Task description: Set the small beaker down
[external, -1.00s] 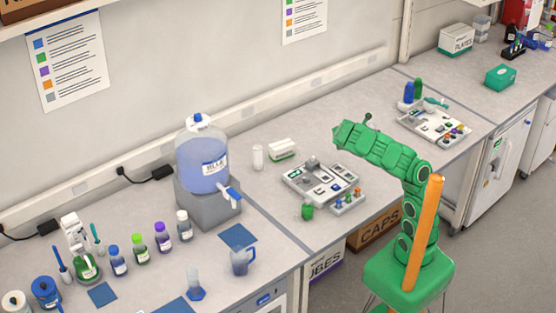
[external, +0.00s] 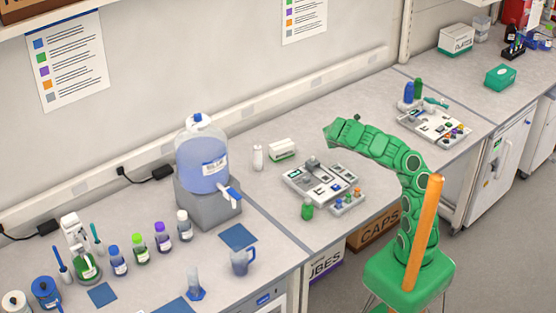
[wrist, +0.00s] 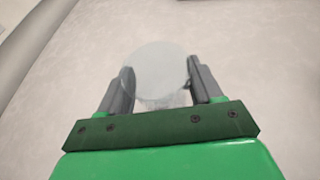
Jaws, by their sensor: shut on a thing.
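The small beaker (wrist: 157,68) shows in the wrist view as a pale, see-through round shape between the two grey fingers. My gripper (wrist: 160,82) is shut on it, one finger on each side. Pale, plain surface lies behind the beaker in that view. In the external view the green end of my arm (external: 330,136) is bent downward above the bench, behind and right of the grey tray. The beaker and fingers cannot be made out clearly there. I cannot tell how far the beaker is from the bench top.
Bare bench (external: 375,185) lies right of the tray.

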